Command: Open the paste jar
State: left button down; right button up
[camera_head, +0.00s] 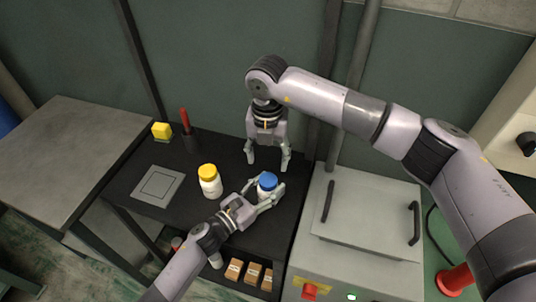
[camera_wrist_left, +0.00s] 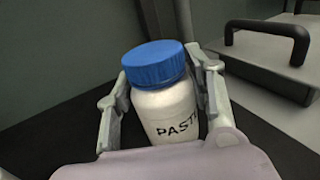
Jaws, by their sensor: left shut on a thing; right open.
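The paste jar (camera_head: 267,183) is white with a blue lid and stands on the black table. In the left wrist view the jar (camera_wrist_left: 168,105) shows a label reading "PAST", with the rest hidden, and the blue lid (camera_wrist_left: 154,64) is on it. My left gripper (camera_head: 268,192) is shut on the jar's body, one finger on each side, below the lid. My right gripper (camera_head: 269,166) is open and empty, pointing down above and just behind the jar in the head view. The gap between it and the lid is hard to judge.
A white jar with a yellow lid (camera_head: 209,181) stands left of the paste jar. A grey machine with handles (camera_head: 365,222) stands at right. Small boxes (camera_head: 251,273) sit below.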

aim_at(268, 179)
jog(key=m, duration=0.7)
jog(key=shift+m, duration=0.4)
jog(key=m, duration=0.3)
jog(key=shift+m, duration=0.4)
jog(key=m, duration=0.3)
jog(key=shift+m, duration=0.4)
jog(key=shift+f, duration=3.95)
jog(key=c, duration=1.2)
jog(key=o, duration=1.3)
